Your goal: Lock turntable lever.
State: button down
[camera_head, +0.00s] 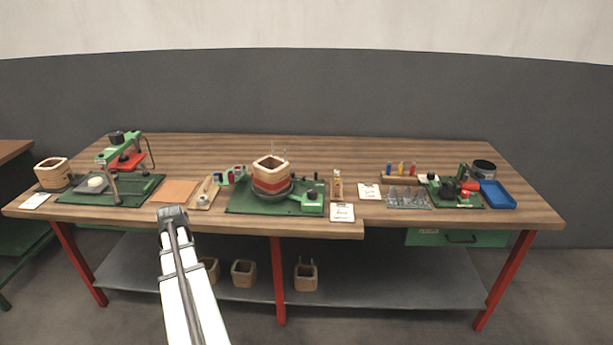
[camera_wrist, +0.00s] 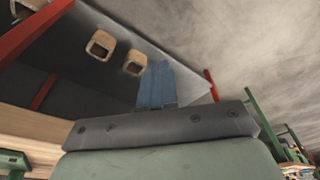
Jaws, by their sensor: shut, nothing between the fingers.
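The turntable is a green base plate (camera_head: 240,206) in the middle of the bench. A wooden square coil former (camera_head: 271,165) with a red-orange band stands upright on it. A green part with a dark knob (camera_head: 309,200), which looks like the lever, sits at the plate's front right; its locked or unlocked position is too small to tell. My gripper is at the end of the white arm, left of the turntable and by the bench's front edge, apart from the lever. In the wrist view its blue fingers (camera_wrist: 156,84) are shut and empty. The turntable is not visible there.
A green press (camera_head: 113,165) stands at the left. Labelled cards, a rack of coloured tools (camera_head: 400,172), a blue tray (camera_head: 497,194) and a small green fixture (camera_head: 455,190) are at the right. Wooden formers (camera_head: 243,273) sit on the lower shelf. The bench's back strip is clear.

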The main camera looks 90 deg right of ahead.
jog(key=shift+m+h, duration=0.6)
jog(key=shift+h, duration=0.1)
jog(key=s+d+r, duration=0.7)
jog(key=d+r, duration=0.1)
jog(key=shift+s+d, duration=0.15)
jog(key=shift+s, duration=0.25)
jog(key=shift+m+g+h, duration=0.5)
jog(key=shift+m+h, duration=0.1)
jog(key=shift+h, duration=0.2)
jog(key=s+d+r, duration=0.1)
jog(key=s+d, duration=0.1)
jog(key=s, duration=0.3)
jog(key=s+d+r, duration=0.2)
jog(key=s+d, duration=0.1)
jog(key=s, duration=0.2)
jog(key=s+d+r, duration=0.1)
jog(key=s+d, duration=0.2)
jog(key=s, duration=0.3)
jog(key=shift+r, duration=0.3)
jog(key=s+d+r+h, duration=0.1)
jog(key=s+d+r, duration=0.2)
jog(key=s, duration=0.3)
jog(key=s+d+r+g+h, duration=0.1)
jog(key=s+d+r+h, duration=0.1)
jog(key=s+d+r, duration=0.2)
jog(key=s+r, duration=0.1)
jog(key=s, duration=0.2)
jog(key=shift+s+d+r+n, duration=0.2)
jog(key=shift+d+r+n, duration=0.1)
jog(key=shift+r, duration=0.05)
